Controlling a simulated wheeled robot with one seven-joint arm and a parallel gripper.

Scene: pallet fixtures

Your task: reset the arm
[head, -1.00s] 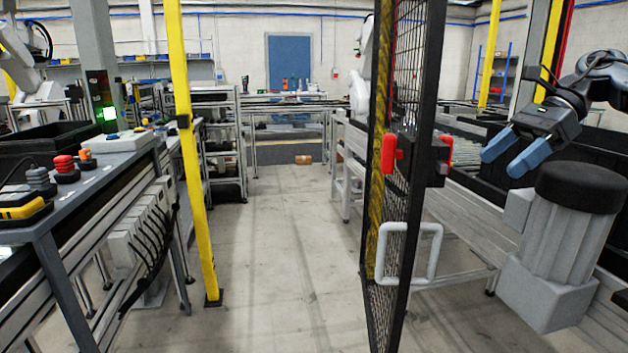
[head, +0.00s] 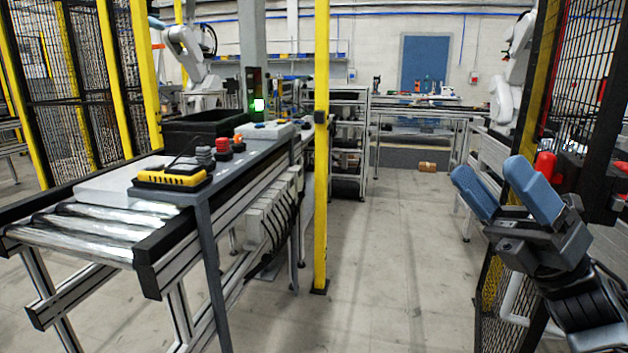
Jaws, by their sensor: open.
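My gripper (head: 500,182) is at the lower right of the head view, in front of the mesh gate. Its two blue fingers point up and to the left. They are apart, with nothing between them. My dark arm (head: 590,305) runs off the bottom right corner behind the gripper.
A roller conveyor bench (head: 90,228) on the left carries a yellow device (head: 172,177), a black bin (head: 200,130) and small red and grey parts. A yellow post (head: 321,150) stands mid-view. The mesh gate with a red latch (head: 545,167) is close to my gripper. The central floor (head: 385,250) is clear.

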